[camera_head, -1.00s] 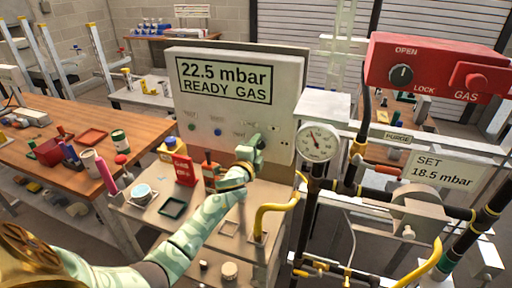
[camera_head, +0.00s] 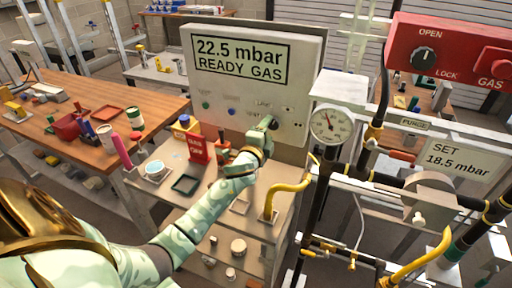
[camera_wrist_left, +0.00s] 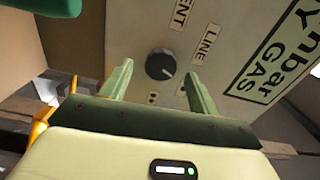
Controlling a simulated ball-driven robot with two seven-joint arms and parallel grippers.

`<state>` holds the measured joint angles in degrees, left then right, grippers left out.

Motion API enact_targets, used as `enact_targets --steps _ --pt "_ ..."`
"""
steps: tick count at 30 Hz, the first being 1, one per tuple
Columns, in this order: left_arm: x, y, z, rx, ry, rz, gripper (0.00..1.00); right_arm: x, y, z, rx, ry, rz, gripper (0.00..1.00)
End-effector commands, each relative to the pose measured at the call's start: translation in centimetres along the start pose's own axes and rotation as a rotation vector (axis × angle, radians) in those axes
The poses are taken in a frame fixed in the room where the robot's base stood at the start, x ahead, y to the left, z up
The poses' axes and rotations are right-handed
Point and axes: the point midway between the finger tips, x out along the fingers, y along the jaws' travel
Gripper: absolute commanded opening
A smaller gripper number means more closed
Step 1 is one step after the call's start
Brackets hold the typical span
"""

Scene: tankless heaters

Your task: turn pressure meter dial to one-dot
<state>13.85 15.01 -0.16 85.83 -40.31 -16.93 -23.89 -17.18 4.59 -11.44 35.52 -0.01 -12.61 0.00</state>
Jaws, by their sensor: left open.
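The pressure meter (camera_head: 225,95) is an upright pale panel with a display reading 22.5 mbar READY GAS. Its round black dial (camera_wrist_left: 160,64) shows in the left wrist view, with a white pointer mark toward the lower right. LINE, a label ending in ENT and a pair of dark dots (camera_wrist_left: 153,98) surround the dial. No single-dot mark can be made out. My left gripper (camera_head: 266,134) is at the panel's lower right. In the wrist view its green fingers (camera_wrist_left: 158,76) are open on either side of the dial; contact cannot be told. My right gripper is not in view.
A round gauge (camera_head: 331,124) and black and yellow pipes stand just right of the panel. A red gas box (camera_head: 455,50) hangs at the upper right. Below the panel, a bench holds a red can (camera_head: 197,149), a green tray (camera_head: 185,185) and a yellow hose (camera_head: 270,205).

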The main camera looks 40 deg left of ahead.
Motion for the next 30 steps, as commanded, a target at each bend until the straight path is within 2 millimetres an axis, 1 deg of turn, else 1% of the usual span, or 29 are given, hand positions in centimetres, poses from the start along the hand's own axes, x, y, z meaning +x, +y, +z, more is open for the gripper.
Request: enact_targets --steps 1,3,9,12,15,18,21,30 --pt "-1.4 -0.1 0.0 -0.001 0.001 0.002 0.61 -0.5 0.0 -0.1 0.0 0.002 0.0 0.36" --pt "-3.3 -0.1 0.0 0.0 0.001 0.002 0.61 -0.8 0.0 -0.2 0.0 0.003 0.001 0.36" --pt "-8.8 0.0 -0.1 -0.001 0.001 0.002 0.61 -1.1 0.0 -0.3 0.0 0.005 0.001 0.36" --pt "-10.9 0.1 -0.1 0.0 0.001 0.003 0.61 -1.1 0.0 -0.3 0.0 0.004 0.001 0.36" --pt "-12.4 0.1 -0.1 0.0 0.0 0.002 0.61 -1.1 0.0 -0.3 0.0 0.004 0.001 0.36" --pt "-13.4 0.1 -0.1 0.0 0.0 0.002 0.61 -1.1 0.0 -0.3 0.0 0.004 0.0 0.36" --pt "-13.8 0.1 -0.1 0.0 0.001 0.002 0.61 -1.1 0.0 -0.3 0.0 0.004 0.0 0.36" --pt "-13.8 0.0 -0.1 0.001 0.001 0.001 0.61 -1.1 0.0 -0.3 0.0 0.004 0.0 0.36"
